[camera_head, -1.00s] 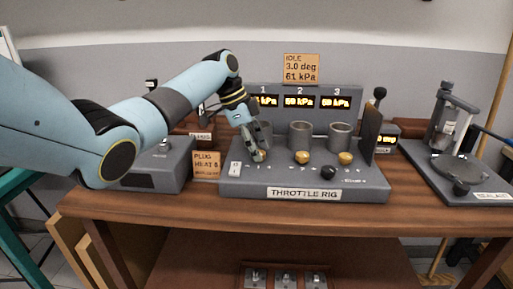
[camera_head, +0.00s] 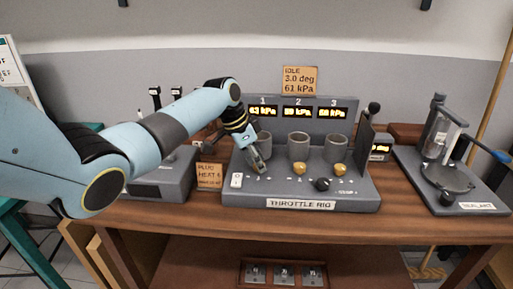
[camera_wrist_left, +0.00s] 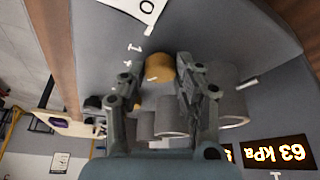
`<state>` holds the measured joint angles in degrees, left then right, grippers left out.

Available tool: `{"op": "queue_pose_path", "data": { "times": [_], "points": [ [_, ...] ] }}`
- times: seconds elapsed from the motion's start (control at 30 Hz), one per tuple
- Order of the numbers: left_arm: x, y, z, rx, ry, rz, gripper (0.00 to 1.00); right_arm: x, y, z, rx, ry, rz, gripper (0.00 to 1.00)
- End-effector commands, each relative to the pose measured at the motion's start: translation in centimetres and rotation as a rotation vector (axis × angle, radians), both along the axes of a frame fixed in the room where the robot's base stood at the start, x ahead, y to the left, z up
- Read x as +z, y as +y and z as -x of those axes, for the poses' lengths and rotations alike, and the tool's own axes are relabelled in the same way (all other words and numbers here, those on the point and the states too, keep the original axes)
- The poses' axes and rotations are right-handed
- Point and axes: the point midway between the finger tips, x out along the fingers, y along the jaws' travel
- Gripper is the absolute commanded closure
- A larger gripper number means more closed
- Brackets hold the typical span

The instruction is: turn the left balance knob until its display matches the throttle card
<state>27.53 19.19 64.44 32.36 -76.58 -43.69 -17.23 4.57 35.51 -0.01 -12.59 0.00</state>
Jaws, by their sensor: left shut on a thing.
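The throttle rig (camera_head: 235,199) stands on the bench with three grey cylinders and a row of knobs. The left balance knob (camera_wrist_left: 158,67) is gold and sits between the fingers of my left gripper (camera_wrist_left: 157,78) in the left wrist view. In the head view my left gripper (camera_head: 257,160) is shut on this knob and hides it. The left display (camera_head: 263,111) reads 63 kPa; it also shows upside down in the left wrist view (camera_wrist_left: 276,151). The throttle card (camera_head: 299,80) above reads IDLE, 3.0 deg, 61 kPa. My right gripper is not in view.
Two other gold knobs (camera_head: 299,168) and a black knob (camera_head: 322,184) sit right of my gripper. A white switch (camera_head: 236,180) is close on its left. A plug heat card (camera_head: 209,176) and grey box stand further left. A sealant stand (camera_head: 447,176) is at the right.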

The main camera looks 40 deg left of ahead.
Motion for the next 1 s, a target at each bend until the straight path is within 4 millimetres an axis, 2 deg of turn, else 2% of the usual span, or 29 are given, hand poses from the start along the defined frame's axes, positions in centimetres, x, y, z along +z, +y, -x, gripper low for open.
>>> {"op": "queue_pose_path", "data": {
  "times": [0.03, 0.1, 0.4, 0.7, 1.0],
  "points": [
    [0.6, -0.1, 0.0, 0.043, 0.0, 0.002, 1.0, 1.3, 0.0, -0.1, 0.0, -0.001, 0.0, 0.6],
    [0.6, -0.2, 0.1, 0.108, 0.001, 0.001, 1.0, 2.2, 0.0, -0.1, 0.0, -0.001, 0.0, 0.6],
    [0.4, -0.3, 0.1, 0.354, 0.0, 0.001, 1.0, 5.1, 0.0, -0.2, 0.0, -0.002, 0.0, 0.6],
    [0.2, -0.4, 0.0, 0.505, -0.001, -0.001, 1.0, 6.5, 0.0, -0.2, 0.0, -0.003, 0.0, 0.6],
    [0.1, -0.3, 0.0, 0.555, -0.003, 0.0, 1.0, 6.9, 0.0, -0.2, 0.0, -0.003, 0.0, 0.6]
  ]
}}
